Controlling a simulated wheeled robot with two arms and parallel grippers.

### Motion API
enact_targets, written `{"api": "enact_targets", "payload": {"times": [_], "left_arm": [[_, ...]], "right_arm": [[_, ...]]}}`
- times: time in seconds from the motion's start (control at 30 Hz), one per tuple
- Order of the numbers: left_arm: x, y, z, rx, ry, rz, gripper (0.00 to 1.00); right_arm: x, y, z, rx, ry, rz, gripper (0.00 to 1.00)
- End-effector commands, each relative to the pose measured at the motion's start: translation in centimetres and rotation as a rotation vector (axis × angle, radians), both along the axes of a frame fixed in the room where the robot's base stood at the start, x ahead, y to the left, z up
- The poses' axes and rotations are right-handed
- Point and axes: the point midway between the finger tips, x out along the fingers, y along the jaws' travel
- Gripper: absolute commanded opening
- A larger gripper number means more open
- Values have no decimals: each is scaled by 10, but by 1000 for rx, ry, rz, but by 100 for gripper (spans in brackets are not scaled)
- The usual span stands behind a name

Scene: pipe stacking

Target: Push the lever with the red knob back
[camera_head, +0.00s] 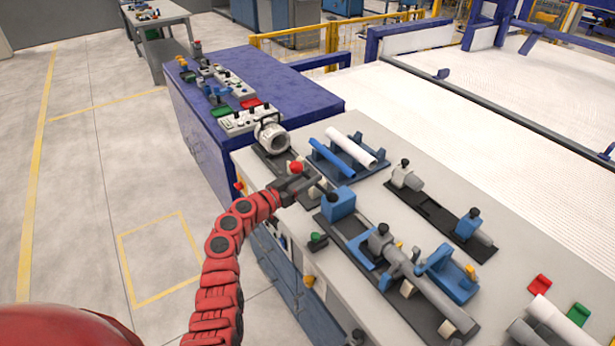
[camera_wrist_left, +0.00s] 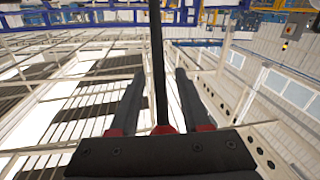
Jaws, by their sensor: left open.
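The red knob (camera_head: 296,167) shows near the left edge of the workbench, right above my left gripper in the head view. My left gripper (camera_head: 312,184) is dark grey, at the end of my red arm, over the bench edge. It is open. Its body hides most of the lever below the knob. In the left wrist view its two fingers (camera_wrist_left: 158,85) stand apart, with a thin dark rod between them. I cannot tell whether this rod is the lever. My right gripper is not in view.
A grey round fixture (camera_head: 271,135) stands just behind the knob. A blue and grey clamp fixture (camera_head: 340,203) is close on the near right. A green knob (camera_head: 315,237) sits at the front edge. Floor at left is clear.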

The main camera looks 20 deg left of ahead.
Motion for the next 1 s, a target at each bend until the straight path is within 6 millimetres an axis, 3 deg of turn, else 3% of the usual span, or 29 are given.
{"api": "enact_targets", "payload": {"times": [0.07,0.3,1.0], "left_arm": [[0,0,0,0,0,0,44],[0,0,0,0,0,0,0],[0,1,1,0,0,0,0]], "right_arm": [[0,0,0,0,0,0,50],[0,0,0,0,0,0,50],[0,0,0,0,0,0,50]]}}
